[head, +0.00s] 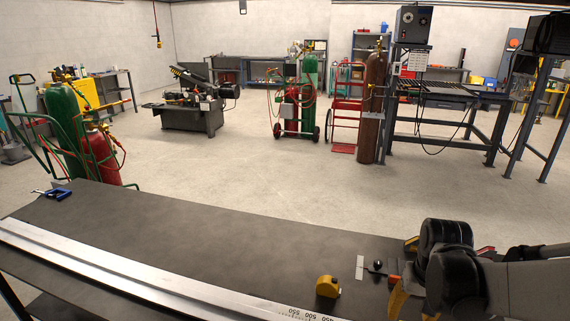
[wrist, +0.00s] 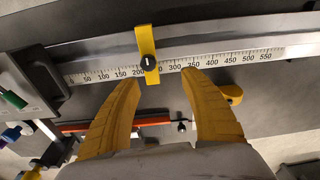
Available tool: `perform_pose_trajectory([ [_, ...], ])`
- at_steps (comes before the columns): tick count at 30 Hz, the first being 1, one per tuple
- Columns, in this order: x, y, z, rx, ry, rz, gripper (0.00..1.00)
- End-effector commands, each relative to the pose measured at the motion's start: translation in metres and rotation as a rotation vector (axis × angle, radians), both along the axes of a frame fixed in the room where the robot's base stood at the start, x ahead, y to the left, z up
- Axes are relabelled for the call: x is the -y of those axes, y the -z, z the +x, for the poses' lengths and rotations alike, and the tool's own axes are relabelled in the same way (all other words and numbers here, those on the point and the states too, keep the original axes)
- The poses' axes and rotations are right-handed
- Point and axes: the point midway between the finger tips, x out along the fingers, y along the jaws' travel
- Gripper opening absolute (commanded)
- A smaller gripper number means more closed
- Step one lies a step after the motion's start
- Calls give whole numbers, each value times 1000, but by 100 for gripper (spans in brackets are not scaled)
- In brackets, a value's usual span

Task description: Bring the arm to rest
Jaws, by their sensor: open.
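My gripper (wrist: 160,78) is open in the wrist view, its two yellow fingers spread with nothing between them. The fingertips appear near the lower edge of a ruled metal rail (wrist: 110,72); I cannot tell whether they touch it. A yellow stop (wrist: 144,40) with a black knob crosses the rail above the gap between the fingers. In the head view, my dark arm comes in from the right over the bench (head: 200,235), and a yellow finger shows below its black joint. Most of the gripper is hidden there.
A yellow tape measure (head: 328,286) lies on the bench left of my arm. The rail (head: 130,276) runs along the front. A red-handled tool (wrist: 85,127) lies near the left finger. A blue clamp (head: 58,193) is at the far left. The bench middle is clear.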

Motion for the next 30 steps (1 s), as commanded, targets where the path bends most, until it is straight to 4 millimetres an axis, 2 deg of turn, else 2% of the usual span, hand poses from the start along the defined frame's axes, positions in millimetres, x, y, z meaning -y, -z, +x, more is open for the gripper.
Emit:
perform_pose_trajectory([
  [3,-27,-37,-13,97,-56,-23,52],
  [6,-48,-63,-25,184,-100,-39,52],
  [12,-84,-98,-55,353,-183,-58,52],
  [19,-106,-113,-77,480,-241,-63,52],
  [30,-110,-115,-80,506,-251,-64,52],
])
